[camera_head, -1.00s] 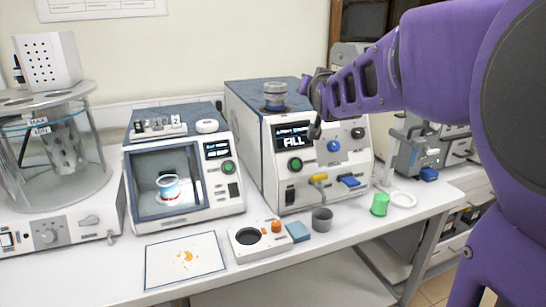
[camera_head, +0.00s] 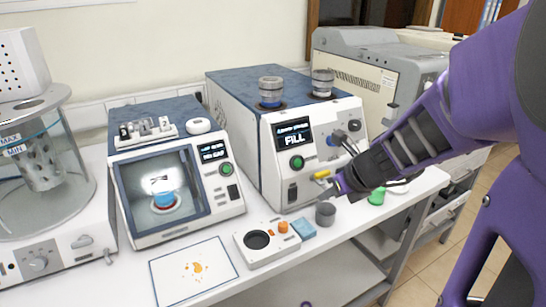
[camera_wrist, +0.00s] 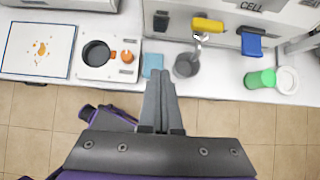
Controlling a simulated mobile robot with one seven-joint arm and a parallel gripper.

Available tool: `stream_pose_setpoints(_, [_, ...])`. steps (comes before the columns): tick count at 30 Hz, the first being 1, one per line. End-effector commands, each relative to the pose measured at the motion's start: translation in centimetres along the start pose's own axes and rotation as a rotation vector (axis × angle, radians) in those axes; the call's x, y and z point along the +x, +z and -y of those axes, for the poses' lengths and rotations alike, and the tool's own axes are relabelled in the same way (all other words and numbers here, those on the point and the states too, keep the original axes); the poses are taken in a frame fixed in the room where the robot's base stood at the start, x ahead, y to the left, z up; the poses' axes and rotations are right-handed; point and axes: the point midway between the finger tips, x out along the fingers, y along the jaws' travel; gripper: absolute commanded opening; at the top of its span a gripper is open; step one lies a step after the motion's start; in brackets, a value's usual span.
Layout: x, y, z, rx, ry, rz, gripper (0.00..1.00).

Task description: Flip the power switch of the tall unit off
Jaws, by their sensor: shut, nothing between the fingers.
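The tall unit (camera_head: 240,125) is a white box with a blue top and a lit FILL display. Its dark power switch (camera_head: 292,192) sits low on the front face, below the round green button (camera_head: 297,162). In the wrist view the switch (camera_wrist: 161,21) shows at the top, left of the yellow part (camera_wrist: 208,25); whether it is on or off I cannot tell. My gripper (camera_head: 345,139) is in front of the unit's right side, its fingers shut and empty. In the wrist view the fingertips (camera_wrist: 160,76) point toward the unit, apart from the switch.
A grey cup (camera_head: 325,214), a blue pad (camera_head: 303,229) and a small white device (camera_head: 264,250) stand on the bench before the unit. A green container (camera_wrist: 260,79) is to the right. A windowed unit (camera_head: 170,185) stands at the left. Bare floor shows below the bench.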

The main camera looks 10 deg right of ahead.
Motion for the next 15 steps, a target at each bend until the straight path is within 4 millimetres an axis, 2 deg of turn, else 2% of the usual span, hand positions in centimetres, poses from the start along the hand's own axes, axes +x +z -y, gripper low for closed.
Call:
stream_pose_setpoints(4, [0.7, -0.1, -0.2, 0.028, 0.011, 0.000, 0.00])
stream_pose_setpoints(8, [2.4, -0.2, -0.2, 0.026, 0.011, -0.002, 0.00])
stream_pose_setpoints(15, [7.9, -0.5, -0.2, 0.022, 0.009, -0.001, 0.00])
